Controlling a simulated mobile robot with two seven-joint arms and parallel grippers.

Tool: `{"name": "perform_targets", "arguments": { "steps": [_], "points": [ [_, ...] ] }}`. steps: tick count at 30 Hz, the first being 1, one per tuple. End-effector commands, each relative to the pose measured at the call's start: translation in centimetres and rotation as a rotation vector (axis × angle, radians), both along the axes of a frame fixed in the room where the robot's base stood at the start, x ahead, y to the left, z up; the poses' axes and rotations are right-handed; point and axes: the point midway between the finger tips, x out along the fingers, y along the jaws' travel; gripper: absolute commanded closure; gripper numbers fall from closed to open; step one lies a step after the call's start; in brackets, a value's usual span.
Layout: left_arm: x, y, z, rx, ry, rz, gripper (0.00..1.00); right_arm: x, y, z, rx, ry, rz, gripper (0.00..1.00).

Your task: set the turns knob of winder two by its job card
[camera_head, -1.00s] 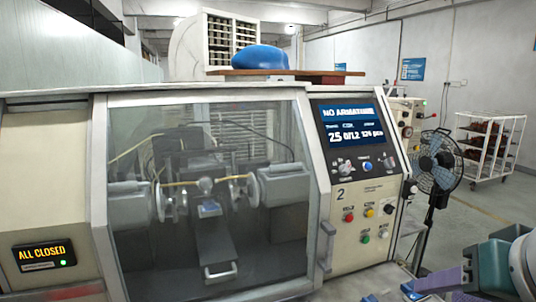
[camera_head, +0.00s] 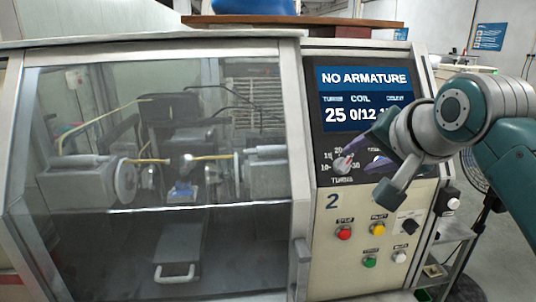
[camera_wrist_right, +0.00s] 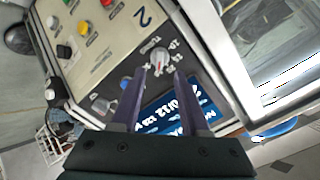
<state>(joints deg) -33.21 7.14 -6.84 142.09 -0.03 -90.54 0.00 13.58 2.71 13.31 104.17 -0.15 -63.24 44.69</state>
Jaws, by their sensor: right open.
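Winder two (camera_head: 333,202), marked "2", has a control panel with the turns knob (camera_head: 342,164) below its display, among scale numbers; I cannot read its pointer surely. The blue display (camera_head: 350,80) reads "NO ARMATURE", 25 under turns and 0/12 under coil; its right part is hidden by my arm. My right gripper (camera_head: 369,148) is open, its purple fingers just right of the knob. In the right wrist view the knob (camera_wrist_right: 159,58) lies just beyond and between the open fingertips (camera_wrist_right: 160,72); contact cannot be told. No job card is readable. My left gripper is out of view.
Red (camera_head: 344,233), yellow (camera_head: 378,228), green (camera_head: 369,262) and white buttons and a black selector (camera_head: 408,226) sit lower on the panel. The winder's closed glass window (camera_head: 150,150) fills the left. A fan (camera_head: 474,172) stands at the right.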

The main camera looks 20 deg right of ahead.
Motion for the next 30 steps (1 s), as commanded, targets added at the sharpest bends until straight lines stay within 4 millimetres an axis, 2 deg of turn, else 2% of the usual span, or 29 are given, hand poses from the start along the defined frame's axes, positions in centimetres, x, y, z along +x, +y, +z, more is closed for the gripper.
{"name": "perform_targets", "arguments": {
  "steps": [6,13,27,30],
  "points": [
    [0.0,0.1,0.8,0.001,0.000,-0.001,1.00,2.6,-0.7,-1.8,-0.001,0.002,0.000,0.55],
    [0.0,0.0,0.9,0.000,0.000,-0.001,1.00,4.6,-1.1,-3.3,-0.001,0.001,0.000,0.55],
    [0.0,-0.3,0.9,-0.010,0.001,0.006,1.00,5.3,-1.3,-3.9,-0.002,0.000,0.001,0.55],
    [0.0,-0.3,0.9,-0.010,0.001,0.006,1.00,5.3,-1.3,-3.9,-0.002,0.000,0.001,0.64]
  ]
}}
